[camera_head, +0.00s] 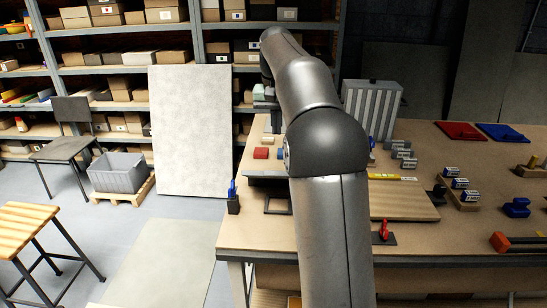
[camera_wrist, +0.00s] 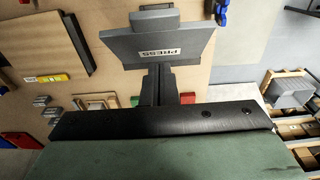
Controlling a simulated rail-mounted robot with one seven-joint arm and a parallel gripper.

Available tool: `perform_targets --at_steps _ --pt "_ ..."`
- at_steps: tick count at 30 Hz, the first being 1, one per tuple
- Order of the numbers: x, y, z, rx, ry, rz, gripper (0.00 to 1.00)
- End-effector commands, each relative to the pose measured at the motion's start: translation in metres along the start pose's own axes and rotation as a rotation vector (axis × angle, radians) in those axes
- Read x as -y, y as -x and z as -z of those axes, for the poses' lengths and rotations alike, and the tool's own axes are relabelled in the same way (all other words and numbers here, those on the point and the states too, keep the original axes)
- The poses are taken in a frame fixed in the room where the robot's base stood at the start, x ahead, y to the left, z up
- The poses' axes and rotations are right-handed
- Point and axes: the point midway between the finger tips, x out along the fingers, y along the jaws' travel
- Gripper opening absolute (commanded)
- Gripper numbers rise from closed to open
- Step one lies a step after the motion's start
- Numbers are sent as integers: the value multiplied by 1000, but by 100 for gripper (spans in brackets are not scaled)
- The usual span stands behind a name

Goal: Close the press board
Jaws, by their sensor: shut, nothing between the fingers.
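The press board is a flat grey panel (camera_wrist: 160,45) marked PRESS, in the upper middle of the wrist view. It stands tilted above the tabletop, with a grey block or strip (camera_wrist: 155,17) at its far edge. In the head view only a dark, nearly edge-on part of it (camera_head: 264,176) shows left of my arm. My gripper (camera_wrist: 157,70) has its dark fingers together, empty, with the tips close to the panel's lower edge. I cannot tell whether they touch it. My arm hides part of this area in the head view.
A ribbed grey box (camera_head: 372,106) stands behind.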

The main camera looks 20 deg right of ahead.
Motion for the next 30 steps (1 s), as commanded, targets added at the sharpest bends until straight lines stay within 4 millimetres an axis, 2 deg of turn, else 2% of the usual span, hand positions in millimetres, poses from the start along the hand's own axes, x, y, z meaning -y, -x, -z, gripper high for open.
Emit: perform_targets --at_steps 1,9,12,18,30 --pt "0 -12 -1 4 0 -1 0" --pt "0 -69 -1 3 1 0 0" --pt "0 -77 -14 1 1 1 0" --pt "1 -90 -26 0 2 1 0" --pt "1 -93 -28 -2 2 1 0"
